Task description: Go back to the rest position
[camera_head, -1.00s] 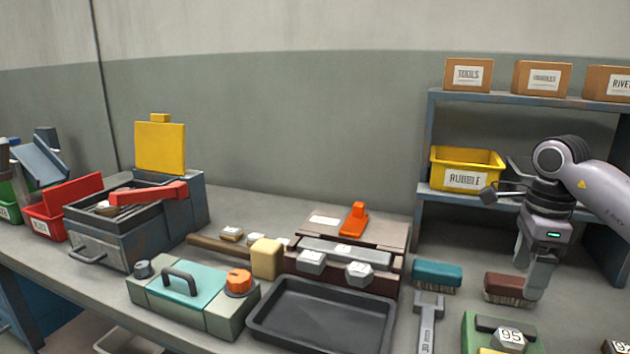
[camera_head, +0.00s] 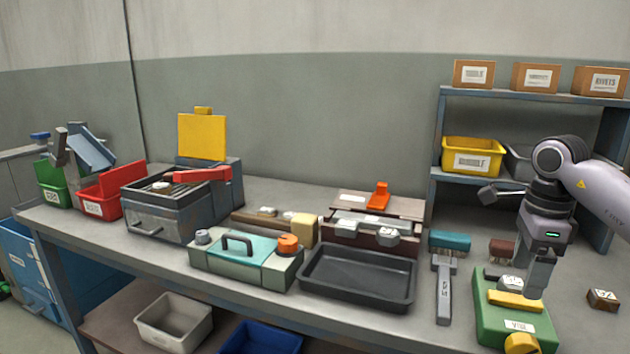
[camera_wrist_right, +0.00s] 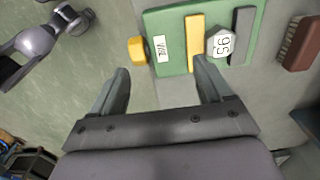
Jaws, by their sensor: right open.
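My right gripper (camera_head: 541,277) hangs pointing down over the right part of the bench in the head view, above or beside the green fixture (camera_head: 513,328). In the right wrist view its two fingers (camera_wrist_right: 163,85) are apart with nothing between them. The green fixture (camera_wrist_right: 165,22) lies just beyond the fingertips there, with a yellow bar (camera_wrist_right: 194,42) and a hex block marked 95 (camera_wrist_right: 220,42) on it. I cannot tell the exact gap in height. My left gripper is not in view.
A brown brush (camera_head: 503,250), a teal brush (camera_head: 450,241) and a grey wrench-like tool (camera_head: 443,290) lie near the right arm. A black tray (camera_head: 358,279) and a teal-lidded box (camera_head: 246,262) stand further left. A shelf (camera_head: 520,182) with bins rises behind. A small brown block (camera_head: 602,299) sits right.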

